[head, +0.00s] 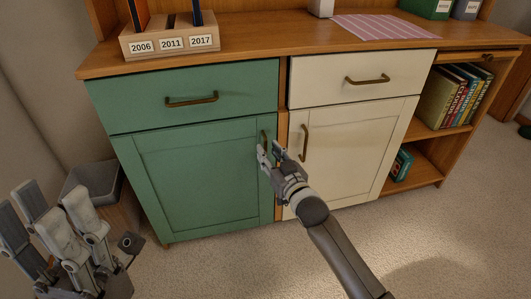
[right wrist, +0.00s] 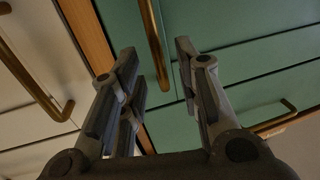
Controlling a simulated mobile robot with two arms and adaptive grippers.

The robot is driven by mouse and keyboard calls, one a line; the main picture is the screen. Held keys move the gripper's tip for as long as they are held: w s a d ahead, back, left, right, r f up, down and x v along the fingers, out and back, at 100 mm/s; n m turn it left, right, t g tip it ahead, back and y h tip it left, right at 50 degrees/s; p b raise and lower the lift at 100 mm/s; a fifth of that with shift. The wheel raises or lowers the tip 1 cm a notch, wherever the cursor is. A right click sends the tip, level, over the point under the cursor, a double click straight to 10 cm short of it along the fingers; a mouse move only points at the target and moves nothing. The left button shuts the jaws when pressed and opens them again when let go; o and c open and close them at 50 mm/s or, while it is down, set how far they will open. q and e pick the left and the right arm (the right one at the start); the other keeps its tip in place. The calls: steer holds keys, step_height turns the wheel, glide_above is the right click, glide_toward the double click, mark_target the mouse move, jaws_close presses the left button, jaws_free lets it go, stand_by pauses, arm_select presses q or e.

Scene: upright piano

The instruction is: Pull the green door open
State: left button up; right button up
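The green door (head: 200,175) is shut, flush in the lower left of the cabinet, below a green drawer. Its upright brass handle (head: 265,137) is near its right edge. My right gripper (head: 271,151) is at this handle, open. In the right wrist view the green door (right wrist: 220,85) fills the middle, and its handle (right wrist: 153,45) runs down into the gap between the open fingers (right wrist: 158,70). I cannot tell whether a finger touches it. My left gripper (head: 48,205) is at the lower left, open and empty, away from the cabinet.
The green drawer (head: 130,100) above is shut. The white door (head: 350,150) with its own brass handle (head: 304,142) is close on the right. A grey bin (head: 95,182) stands left of the cabinet. The carpet (head: 230,260) in front of the green door is clear.

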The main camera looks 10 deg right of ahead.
mark_target(266, 149)
steer(key=shift+b+x, duration=0.4)
steer(key=shift+x, duration=1.2)
jaws_close()
